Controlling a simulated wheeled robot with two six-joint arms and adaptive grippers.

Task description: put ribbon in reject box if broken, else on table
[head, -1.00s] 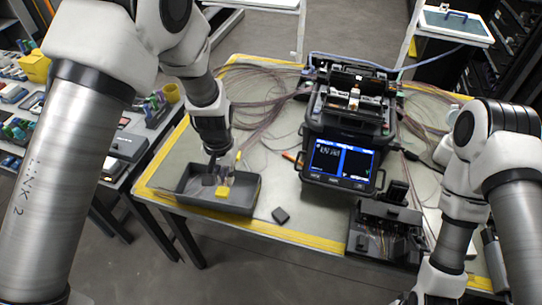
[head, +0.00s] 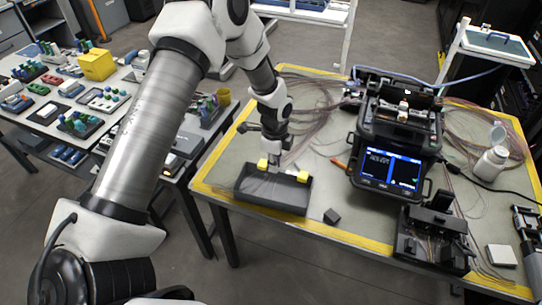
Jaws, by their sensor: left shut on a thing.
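The dark grey open box (head: 292,206) stands at the left front of the work table. My left gripper (head: 274,167) points down over its back part and is shut. Two yellow end pieces (head: 303,176) show at the box, one beside my fingers and one to the right. They look like the ends of the ribbon in my grip, but the thin part between them is too small to make out. I cannot tell whether the ribbon touches the box or is broken. A gripper-like end of my right arm (head: 524,216) shows at the right edge; its jaws are unclear.
The splicer (head: 392,150) with a lit screen stands right of the box. A black device (head: 433,238), a white bottle (head: 491,164) and a white block (head: 501,255) are farther right. Loose fibres cover the back.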

